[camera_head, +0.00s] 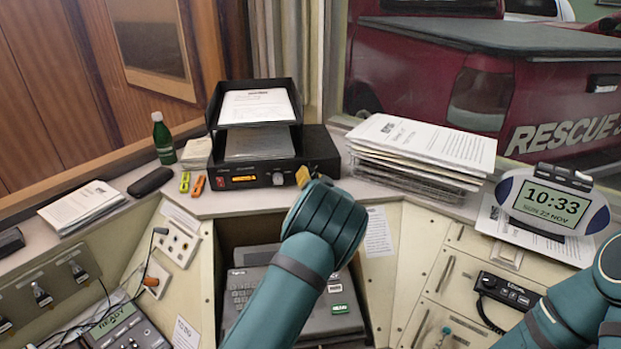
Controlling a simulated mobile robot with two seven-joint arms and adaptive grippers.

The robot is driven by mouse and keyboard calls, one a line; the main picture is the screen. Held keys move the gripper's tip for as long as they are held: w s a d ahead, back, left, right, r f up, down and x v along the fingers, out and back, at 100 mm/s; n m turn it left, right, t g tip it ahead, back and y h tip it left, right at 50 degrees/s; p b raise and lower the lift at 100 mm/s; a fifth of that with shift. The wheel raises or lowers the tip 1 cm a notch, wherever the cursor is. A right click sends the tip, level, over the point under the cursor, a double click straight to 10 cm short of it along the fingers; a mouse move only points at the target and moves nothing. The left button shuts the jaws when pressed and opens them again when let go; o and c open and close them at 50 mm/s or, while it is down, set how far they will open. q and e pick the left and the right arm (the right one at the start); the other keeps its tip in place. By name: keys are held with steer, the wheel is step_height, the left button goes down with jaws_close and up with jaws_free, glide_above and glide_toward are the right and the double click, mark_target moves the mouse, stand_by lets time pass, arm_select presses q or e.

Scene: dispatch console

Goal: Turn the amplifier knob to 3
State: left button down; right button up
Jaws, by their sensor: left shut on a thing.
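The black amplifier (258,180) stands on the console shelf at the back middle, with a lit orange display and a red switch on its front. A small silver knob (278,178) shows right of the display. My left gripper (308,180) is at the right part of the amplifier's front, mostly hidden behind my own teal wrist. A yellowish piece shows at its tip. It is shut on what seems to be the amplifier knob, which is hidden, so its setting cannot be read. My right arm shows at the lower right, its gripper out of view.
A black paper tray (255,114) sits on the amplifier. A tall paper stack (421,146) stands close on the right, and a clock (552,208) farther right. A green bottle (163,139) and two small markers are on the left. A keypad unit (246,290) lies below.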

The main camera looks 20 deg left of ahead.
arm_select(q)
steer(key=shift+r+m, duration=0.2)
steer(key=shift+m, duration=0.1)
stand_by(0.4)
steer(key=c, duration=0.5)
jaws_free()
steer(key=shift+d, duration=0.1)
steer(key=shift+c, duration=0.2)
steer(key=shift+f, duration=0.1)
steer(key=shift+s+d+f, duration=0.15)
steer(key=shift+s+d, duration=0.1)
steer(key=shift+s, duration=0.2)
steer(key=v, duration=0.7)
arm_select(e)
steer(key=shift+r, duration=0.1)
